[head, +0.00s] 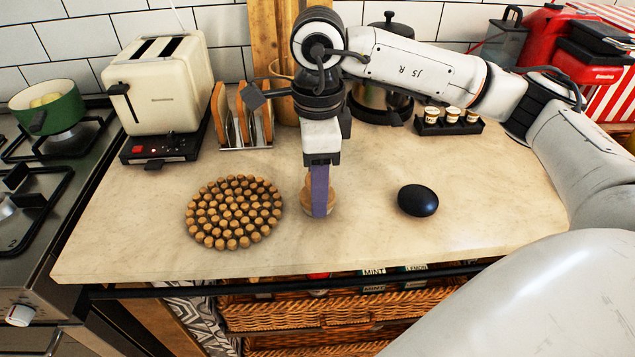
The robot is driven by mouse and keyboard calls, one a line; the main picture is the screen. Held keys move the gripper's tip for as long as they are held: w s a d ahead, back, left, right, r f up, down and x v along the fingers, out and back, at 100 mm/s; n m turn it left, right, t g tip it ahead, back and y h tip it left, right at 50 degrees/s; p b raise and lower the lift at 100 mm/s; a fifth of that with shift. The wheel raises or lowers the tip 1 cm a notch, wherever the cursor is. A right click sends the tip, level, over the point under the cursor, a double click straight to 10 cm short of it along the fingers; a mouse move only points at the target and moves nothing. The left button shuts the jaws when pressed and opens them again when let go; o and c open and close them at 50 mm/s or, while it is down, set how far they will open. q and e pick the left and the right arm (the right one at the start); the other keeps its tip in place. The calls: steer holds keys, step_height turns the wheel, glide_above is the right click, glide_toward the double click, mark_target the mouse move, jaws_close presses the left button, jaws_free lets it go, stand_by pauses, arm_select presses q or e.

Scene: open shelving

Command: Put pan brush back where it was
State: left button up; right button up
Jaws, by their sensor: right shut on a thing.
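My right gripper (319,200) points straight down over the middle of the counter, between a round wooden-knob trivet and a dark oval object. It is shut on the pan brush (307,203), a light wooden piece with a rounded body. The gripper's finger hides much of the brush. I cannot tell whether the brush touches the counter (370,235). My left gripper is not in view.
The trivet (235,212) lies left of the gripper, the dark oval object (418,200) right. Behind stand a toaster (160,85), a toast rack (242,120), a metal pot (385,85) and small cups in a black holder (450,122). The front counter is clear.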

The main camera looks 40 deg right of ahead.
steer(key=o, duration=1)
steer(key=shift+f, duration=0.1)
step_height(320, 180, up, 12)
steer(key=shift+r+p, duration=0.2)
steer(key=shift+p, duration=0.65)
